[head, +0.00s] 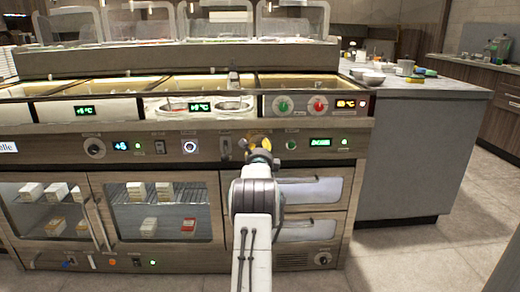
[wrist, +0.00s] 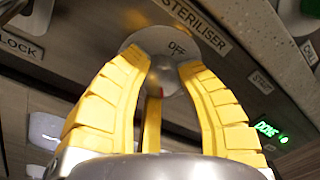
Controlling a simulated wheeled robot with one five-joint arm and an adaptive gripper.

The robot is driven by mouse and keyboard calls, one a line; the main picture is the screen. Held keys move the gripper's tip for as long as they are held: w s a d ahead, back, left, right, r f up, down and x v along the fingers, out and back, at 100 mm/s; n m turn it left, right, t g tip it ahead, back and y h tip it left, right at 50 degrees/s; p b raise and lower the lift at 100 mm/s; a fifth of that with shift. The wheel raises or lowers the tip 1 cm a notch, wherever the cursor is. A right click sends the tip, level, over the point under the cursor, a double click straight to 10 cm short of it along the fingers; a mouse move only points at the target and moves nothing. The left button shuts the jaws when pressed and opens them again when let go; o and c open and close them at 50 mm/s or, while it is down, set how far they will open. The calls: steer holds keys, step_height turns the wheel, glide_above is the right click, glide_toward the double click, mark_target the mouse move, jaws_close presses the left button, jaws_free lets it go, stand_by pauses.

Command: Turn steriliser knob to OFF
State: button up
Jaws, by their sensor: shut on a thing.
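The steriliser knob (wrist: 170,82) sits on a pale round dial plate (wrist: 200,40) under the STERILISER label (wrist: 196,18) in the wrist view. The word OFF shows at the top of the plate. My gripper (wrist: 165,66) has its yellow fingers shut on the knob, one on each side. A narrow red-tipped part shows between the fingers; I cannot tell whether it is the knob's pointer. In the head view my gripper (head: 259,143) is at the counter's front panel and hides the knob.
A green DONE display (head: 320,142) and a small green light are right of the knob. A START label (wrist: 261,82) is close by in the wrist view. Floor is free at the right.

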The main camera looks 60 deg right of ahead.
steer(key=n, duration=0.5)
steer(key=shift+f, duration=0.1)
steer(key=shift+n, duration=0.5)
steer(key=o, duration=1.2)
steer(key=v, duration=1.2)
steer(key=shift+f, duration=0.1)
